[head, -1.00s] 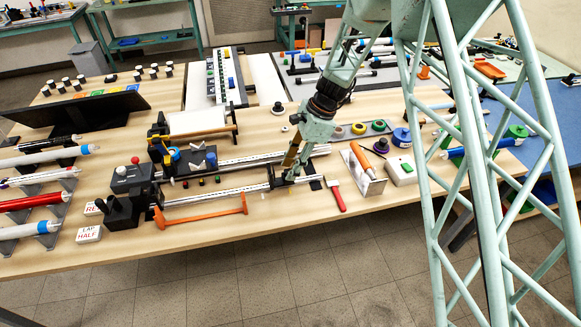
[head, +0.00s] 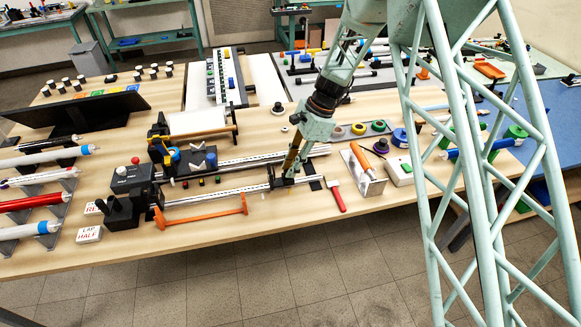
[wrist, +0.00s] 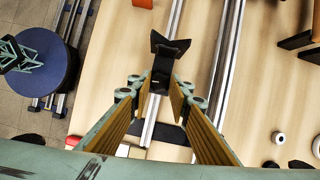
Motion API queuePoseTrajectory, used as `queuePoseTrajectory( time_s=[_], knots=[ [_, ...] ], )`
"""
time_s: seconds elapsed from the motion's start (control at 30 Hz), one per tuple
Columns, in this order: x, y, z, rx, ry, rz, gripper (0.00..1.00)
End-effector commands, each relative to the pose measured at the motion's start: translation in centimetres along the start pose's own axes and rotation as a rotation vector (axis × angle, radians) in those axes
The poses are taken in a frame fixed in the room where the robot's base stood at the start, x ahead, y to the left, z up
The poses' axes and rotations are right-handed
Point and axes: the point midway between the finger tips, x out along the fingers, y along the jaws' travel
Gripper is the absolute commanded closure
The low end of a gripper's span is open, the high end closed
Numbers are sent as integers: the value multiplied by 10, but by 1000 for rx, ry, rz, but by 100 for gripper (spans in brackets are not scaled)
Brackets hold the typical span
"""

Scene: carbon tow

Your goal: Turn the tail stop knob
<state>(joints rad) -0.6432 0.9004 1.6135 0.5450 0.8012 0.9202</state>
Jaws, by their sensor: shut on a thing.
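The tail stop (head: 275,178) is a black fitting at the right end of the slim front rail. In the wrist view its black forked top (wrist: 168,45) stands just beyond my fingertips, and its dark stem runs down between them. My gripper (head: 288,172) reaches down onto the tail stop from above. In the wrist view my gripper (wrist: 160,98), with two tan-padded fingers, straddles the dark part and is shut on it. The knob itself cannot be told apart from the black stem; the fingers partly hide it.
The pale rail (head: 225,192) runs left to a black headstock (head: 124,208). An orange bow-shaped tool (head: 205,215) lies in front. A red-handled tool (head: 338,197) and a metal holder with an orange handle (head: 362,172) sit close right. The table's front edge is near.

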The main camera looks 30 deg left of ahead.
Motion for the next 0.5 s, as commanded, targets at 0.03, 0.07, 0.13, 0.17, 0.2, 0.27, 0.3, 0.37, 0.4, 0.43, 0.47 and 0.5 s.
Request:
queuePoseTrajectory(
  time_s=[0.03, 0.07, 0.13, 0.17, 0.2, 0.27, 0.3, 0.37, 0.4, 0.43, 0.47, 0.5],
  knots=[
    [0, -1, 0, -24, 0, 9, 92],
    [0, -1, 0, -41, 0, 17, 92],
    [0, -2, 0, -84, 0, 35, 92],
    [0, -2, 0, -106, 0, 43, 92],
    [0, -2, 0, -133, 0, 55, 92],
    [0, -3, 0, -180, 0, 74, 92],
    [0, -3, 0, -213, 0, 88, 92],
    [0, -4, 1, -265, 0, 110, 92],
    [0, -4, 1, -299, 0, 123, 92],
    [0, -4, 1, -326, 0, 135, 92],
    [0, -5, 1, -352, 1, 145, 92],
    [0, -5, 2, -387, 0, 160, 92]
  ],
)
